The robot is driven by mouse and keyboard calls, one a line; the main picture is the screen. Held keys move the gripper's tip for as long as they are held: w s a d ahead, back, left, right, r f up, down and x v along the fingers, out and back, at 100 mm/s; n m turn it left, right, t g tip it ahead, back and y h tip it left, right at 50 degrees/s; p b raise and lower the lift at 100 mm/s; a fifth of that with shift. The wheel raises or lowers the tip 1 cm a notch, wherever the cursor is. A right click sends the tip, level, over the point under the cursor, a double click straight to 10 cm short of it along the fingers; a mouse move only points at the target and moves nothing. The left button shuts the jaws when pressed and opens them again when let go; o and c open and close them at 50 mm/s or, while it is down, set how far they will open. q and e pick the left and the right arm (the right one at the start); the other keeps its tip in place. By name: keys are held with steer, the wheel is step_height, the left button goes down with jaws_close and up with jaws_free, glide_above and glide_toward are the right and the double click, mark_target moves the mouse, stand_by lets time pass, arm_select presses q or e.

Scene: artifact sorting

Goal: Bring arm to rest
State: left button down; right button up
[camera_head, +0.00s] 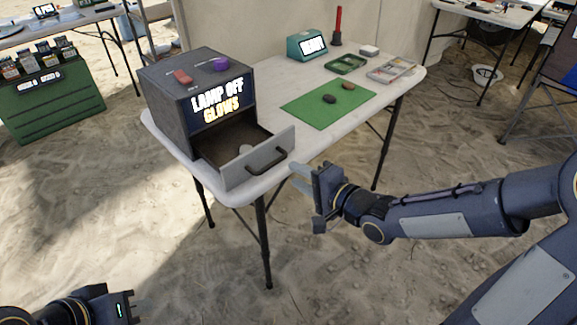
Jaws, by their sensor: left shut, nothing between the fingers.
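My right gripper (301,178) is in front of the white table's near edge, just right of the open drawer (262,158). Its two fingers point left, look apart, and hold nothing I can see. My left gripper (137,309) is low at the bottom left, away from the table, shut and empty. The drawer belongs to a dark grey box (165,95) with a lit sign reading "LAMP OFF GLOWS". A small pale round thing (245,149) lies in the drawer. A red item (182,76) and a purple item (220,65) are on the box top.
On the white table (290,84) a green mat (318,112) bears a dark stone (329,99) and a brown stone (348,86). Behind are a green tray (345,64), a sectioned tray (391,70) and a teal display (306,45). Sandy floor in front is clear.

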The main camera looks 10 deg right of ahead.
steer(key=shift+s+d+r, duration=0.1)
steer(key=shift+s+d, duration=0.2)
steer(key=shift+s, duration=0.1)
steer(key=s+d+n+g+h, duration=0.2)
steer(key=s+d+n+h, duration=0.1)
steer(key=s+d+h, duration=0.55)
steer(key=s+d+n+g+y, duration=0.1)
steer(key=s+n+g+y, duration=0.35)
steer(key=s, duration=0.95)
step_height(320, 180, up, 18)
steer(key=n+h+p, duration=0.1)
steer(key=p, duration=1.8)
steer(key=shift+s+r+n, duration=0.15)
steer(key=shift+s+n, duration=0.1)
steer(key=shift+n, duration=0.1)
